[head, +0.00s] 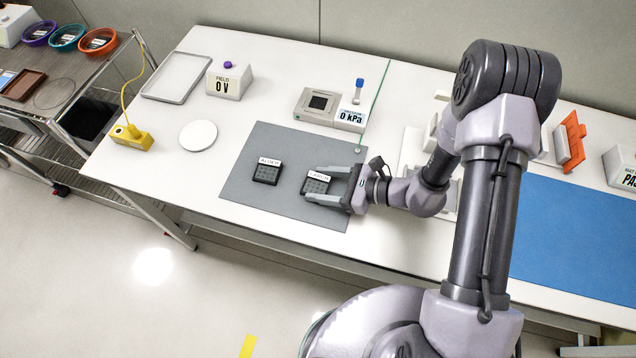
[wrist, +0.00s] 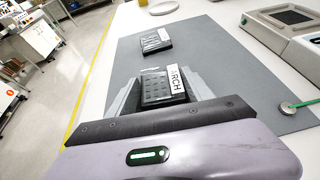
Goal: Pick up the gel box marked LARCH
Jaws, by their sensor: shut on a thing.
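The gel box marked LARCH (head: 316,185) is a small dark box with a white label on the grey mat (head: 240,190). It also shows in the wrist view (wrist: 160,88), where its label reads "ARCH" and the rest is hidden. My gripper (head: 326,184) reaches in from the right and is shut on this box, one finger on each side. The wrist view shows the fingers (wrist: 162,92) against its sides. The box looks at mat level; I cannot tell whether it touches the mat. A similar box marked ALDER (head: 266,172) lies to the left on the mat.
Behind the mat stand a grey device with a dark window (head: 318,103) and a 0 kPa display (head: 351,116). A FIELD 0 V block (head: 228,82), white disc (head: 199,134) and yellow device (head: 131,136) are to the left. A blue mat (head: 570,235) lies right.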

